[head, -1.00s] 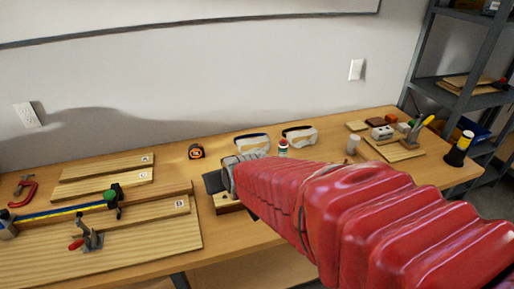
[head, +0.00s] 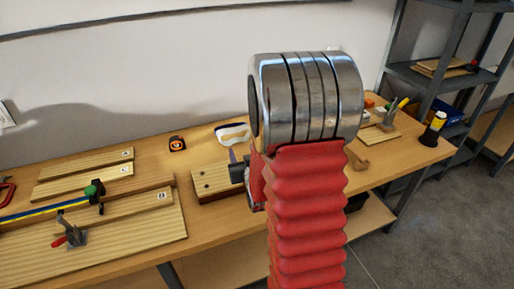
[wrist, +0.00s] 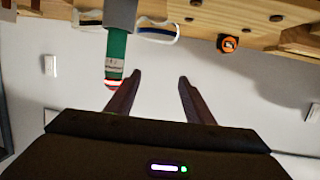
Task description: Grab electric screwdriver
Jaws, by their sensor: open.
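I cannot pick out an electric screwdriver for certain. A black and yellow upright object (head: 433,128) stands at the right end of the workbench in the head view; I cannot tell whether it is the screwdriver. My gripper (wrist: 159,78) is open and empty in the wrist view, with the wall behind its fingers.
The workbench (head: 218,232) carries boards and clamps at left, a wooden block with holes (head: 213,182), an orange tape measure (head: 177,144) and goggles (head: 232,134). Small blocks and tools lie right of my arm. A grey shelf (head: 430,75) stands at right.

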